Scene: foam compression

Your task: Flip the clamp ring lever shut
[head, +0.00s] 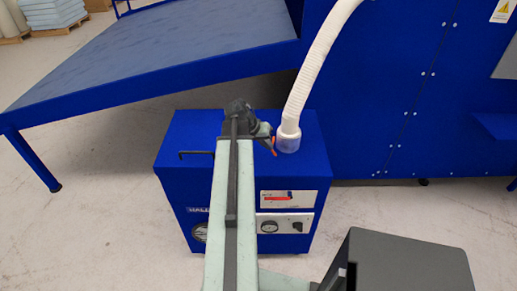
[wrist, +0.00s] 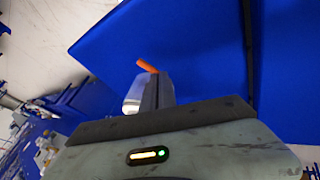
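The white ribbed hose (head: 318,65) comes down to a pale collar (head: 287,142) on top of the blue cabinet. A small orange lever (head: 274,147) shows at the collar's left side. It also shows in the wrist view (wrist: 147,66), just beyond my fingertips. My gripper (head: 267,137) is at the lever, left of the collar. In the wrist view my gripper's dark fingers (wrist: 158,88) lie side by side with no clear gap, and the lever's end appears at their tips. I cannot tell whether they touch. The clamp ring itself is too small to make out.
The blue cabinet (head: 300,178) has a gauge panel (head: 284,224) on its front and a dark handle (head: 196,154) on top at left. A large blue sloped table (head: 150,60) and tall blue machine (head: 400,90) stand behind. Open floor (head: 95,220) lies to the left.

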